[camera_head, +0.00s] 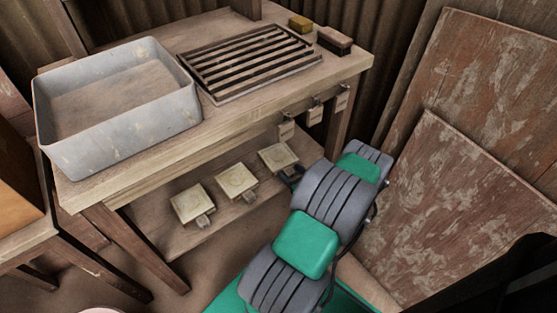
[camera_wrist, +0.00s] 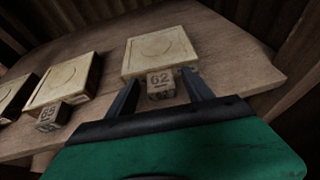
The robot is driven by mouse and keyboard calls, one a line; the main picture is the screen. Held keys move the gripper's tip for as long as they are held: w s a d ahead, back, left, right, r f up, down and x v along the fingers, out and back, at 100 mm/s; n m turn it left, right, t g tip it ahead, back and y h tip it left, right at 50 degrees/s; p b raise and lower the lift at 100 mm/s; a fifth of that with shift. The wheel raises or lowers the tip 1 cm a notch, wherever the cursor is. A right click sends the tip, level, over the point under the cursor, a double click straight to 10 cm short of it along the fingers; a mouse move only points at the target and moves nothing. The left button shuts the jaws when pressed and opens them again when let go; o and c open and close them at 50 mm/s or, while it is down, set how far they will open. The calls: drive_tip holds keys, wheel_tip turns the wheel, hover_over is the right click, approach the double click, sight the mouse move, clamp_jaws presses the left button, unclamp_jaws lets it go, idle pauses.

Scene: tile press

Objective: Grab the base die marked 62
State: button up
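The base die marked 62 is a pale square block with a round outline on top (camera_wrist: 160,50). Its small front tab (camera_wrist: 160,84) carries the number. In the head view it is the rightmost die (camera_head: 278,156) on the lower shelf. My gripper (camera_wrist: 161,90) is open, with one dark finger on each side of the tab. I cannot tell whether either finger touches it. In the head view my gripper (camera_head: 291,178) is at the die's front edge, partly hidden by my arm.
Two similar dies, a middle one (camera_head: 237,181) and a left one (camera_head: 193,204), lie on the lower shelf (camera_head: 165,236). Wooden boards (camera_head: 450,210) lean at right.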

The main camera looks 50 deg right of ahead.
clamp_jaws()
idle(0.4)
idle(0.4)
drive_tip(key=shift+r, duration=0.1)
